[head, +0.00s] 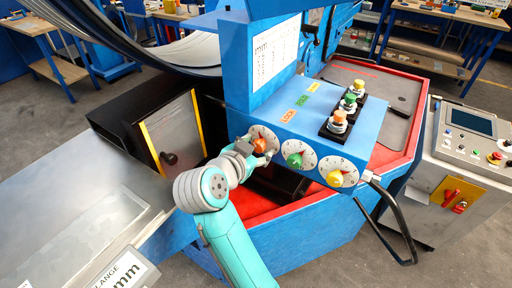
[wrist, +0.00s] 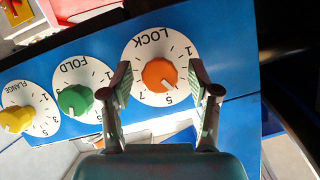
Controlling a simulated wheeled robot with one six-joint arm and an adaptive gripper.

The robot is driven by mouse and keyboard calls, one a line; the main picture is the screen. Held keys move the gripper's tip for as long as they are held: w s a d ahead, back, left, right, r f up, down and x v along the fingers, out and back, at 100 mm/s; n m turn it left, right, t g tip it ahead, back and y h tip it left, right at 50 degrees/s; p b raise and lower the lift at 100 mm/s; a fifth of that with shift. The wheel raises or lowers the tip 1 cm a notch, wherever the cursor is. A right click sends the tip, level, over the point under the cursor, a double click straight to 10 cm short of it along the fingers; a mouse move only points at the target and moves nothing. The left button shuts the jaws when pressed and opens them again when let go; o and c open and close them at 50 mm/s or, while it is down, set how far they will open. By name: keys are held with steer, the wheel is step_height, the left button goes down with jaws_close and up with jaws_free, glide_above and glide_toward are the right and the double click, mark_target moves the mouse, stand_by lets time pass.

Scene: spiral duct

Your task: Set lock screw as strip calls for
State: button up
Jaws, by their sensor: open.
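The orange LOCK knob (head: 260,145) sits on a white numbered dial on the blue console. In the wrist view, the orange knob (wrist: 158,74) has a white mark pointing down-right, close to the 5. My gripper (head: 249,148) is at this dial. In the wrist view, my gripper (wrist: 160,80) is open, with one finger on each side of the knob and gaps visible. The right finger hides part of the scale. A metal strip (head: 65,165) lies at left with a white label (head: 125,272) reading "FLANGE" and "mm", its number cut off.
Green FOLD knob (wrist: 75,100) and yellow FLANGE knob (wrist: 15,120) sit beside the LOCK dial. An "mm" chart (head: 275,52) stands above the console; its rows are too small to read. Several buttons (head: 348,103) are on top. A black handle (head: 395,225) projects at right.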

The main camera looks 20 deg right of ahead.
steer(key=c, duration=1.1)
steer(key=shift+c, duration=0.2)
steer(key=shift+d+m, duration=0.1)
steer(key=shift+m, duration=0.2)
steer(key=m+t+y, duration=0.1)
steer(key=m+t, duration=0.1)
steer(key=m, duration=0.1)
steer(key=shift+f, duration=0.1)
steer(key=m+t, duration=0.2)
steer(key=m, duration=0.2)
steer(key=shift+s+f+t, duration=0.1)
steer(key=shift+t, duration=0.3)
steer(key=m+t, duration=0.1)
steer(key=m, duration=0.4)
steer(key=shift+f+t+h, duration=0.1)
steer(key=shift+t+h, duration=0.2)
steer(key=shift+t, duration=0.1)
steer(key=m+h, duration=0.1)
steer(key=m, duration=0.2)
steer(key=m+t+h, duration=0.1)
steer(key=m, duration=0.2)
